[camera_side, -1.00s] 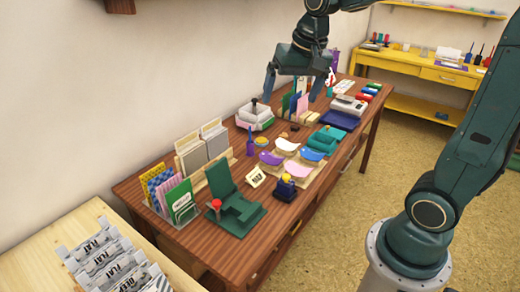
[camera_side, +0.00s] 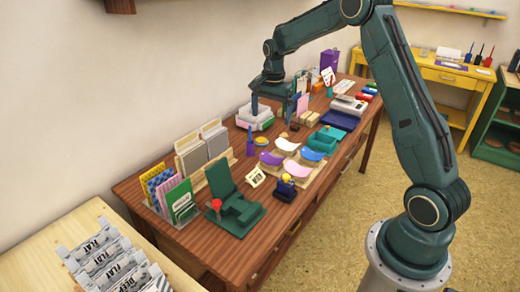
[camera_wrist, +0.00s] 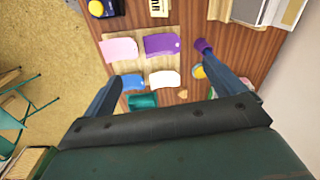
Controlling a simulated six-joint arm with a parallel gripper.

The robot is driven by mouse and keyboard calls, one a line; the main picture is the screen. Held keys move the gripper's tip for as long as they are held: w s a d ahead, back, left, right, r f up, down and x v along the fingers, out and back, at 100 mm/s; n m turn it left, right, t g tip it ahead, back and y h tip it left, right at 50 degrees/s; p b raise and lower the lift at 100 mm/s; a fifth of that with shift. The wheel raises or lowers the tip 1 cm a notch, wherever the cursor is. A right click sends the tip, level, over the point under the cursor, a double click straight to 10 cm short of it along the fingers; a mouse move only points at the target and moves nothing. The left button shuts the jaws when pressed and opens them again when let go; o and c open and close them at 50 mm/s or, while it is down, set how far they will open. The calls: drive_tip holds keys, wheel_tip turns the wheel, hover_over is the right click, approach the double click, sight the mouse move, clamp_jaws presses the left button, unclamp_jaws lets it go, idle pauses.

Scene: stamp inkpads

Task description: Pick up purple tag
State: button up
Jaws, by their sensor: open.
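The purple tag (camera_side: 270,158) is a small curved piece lying on a light wooden board on the brown table, at the left of a group of four-coloured tags. In the wrist view the purple tag (camera_wrist: 162,45) lies flat, ahead of my gripper and roughly between the lines of its fingers. My gripper (camera_side: 271,114) is open and empty, fingers pointing down, above the table behind the tags in the side view. In the wrist view my gripper (camera_wrist: 160,68) has its fingers wide apart. Nothing covers the purple tag.
A pink tag (camera_wrist: 119,49), a blue tag (camera_wrist: 132,82) and a white tag (camera_wrist: 164,79) lie close by. A purple-topped upright object (camera_wrist: 203,45) stands near the right fingertip. A green stand (camera_side: 230,205) and card holders (camera_side: 202,145) occupy the table's near part.

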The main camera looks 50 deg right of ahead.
drive_tip(key=m, duration=0.2)
hover_over(272, 160)
wheel_tip(272, 160, down, 5)
drive_tip(key=shift+r+g, duration=0.15)
drive_tip(key=shift+g, duration=0.15)
drive_tip(key=shift+f, duration=4.3)
drive_tip(key=shift+f, duration=2.6)
drive_tip(key=shift+f, duration=0.25)
drive_tip(key=c, duration=0.7)
